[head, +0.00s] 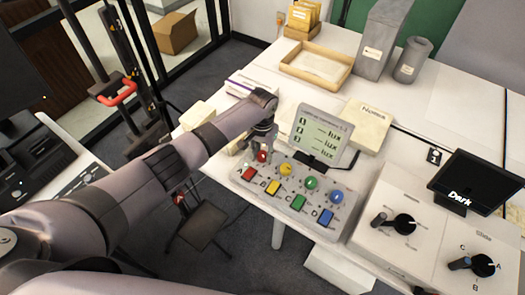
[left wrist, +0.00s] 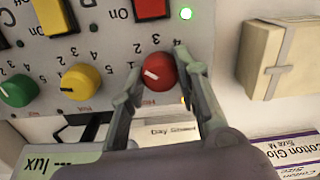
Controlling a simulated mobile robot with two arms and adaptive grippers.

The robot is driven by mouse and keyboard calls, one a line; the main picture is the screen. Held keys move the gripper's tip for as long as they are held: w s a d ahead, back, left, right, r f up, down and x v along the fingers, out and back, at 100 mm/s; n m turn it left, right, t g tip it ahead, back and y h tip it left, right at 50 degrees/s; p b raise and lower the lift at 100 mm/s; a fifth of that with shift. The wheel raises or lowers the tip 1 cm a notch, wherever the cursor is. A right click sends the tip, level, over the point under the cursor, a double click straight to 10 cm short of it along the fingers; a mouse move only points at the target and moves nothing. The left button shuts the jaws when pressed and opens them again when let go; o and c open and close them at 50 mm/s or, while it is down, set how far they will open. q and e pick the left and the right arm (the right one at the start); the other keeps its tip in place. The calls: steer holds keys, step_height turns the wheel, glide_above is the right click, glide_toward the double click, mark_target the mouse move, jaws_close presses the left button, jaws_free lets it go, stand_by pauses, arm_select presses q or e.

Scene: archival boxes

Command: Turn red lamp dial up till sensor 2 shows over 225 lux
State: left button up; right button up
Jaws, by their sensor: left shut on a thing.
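The red lamp dial (head: 262,156) is on the grey control panel (head: 338,209), at the left end of a row with yellow, green and blue dials. My left gripper (head: 262,148) is shut on it from above. The sensor display (head: 320,132) has three rows, which seem to show dashes before "lux". My right gripper is in neither view.
A box marked Notes (head: 365,124) stands right of the display. A black screen reading "Dark" (head: 478,183) and two boxes with black knobs (head: 404,224) are at the right. A wooden tray (head: 316,70) lies at the back. A tan box (left wrist: 281,60) is near the gripper.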

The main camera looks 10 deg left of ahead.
mark_target(262, 154)
arm_select(q)
steer(key=shift+m, duration=0.9)
steer(key=o, duration=1.2)
steer(key=shift+c, duration=0.2)
step_height(262, 154, up, 12)
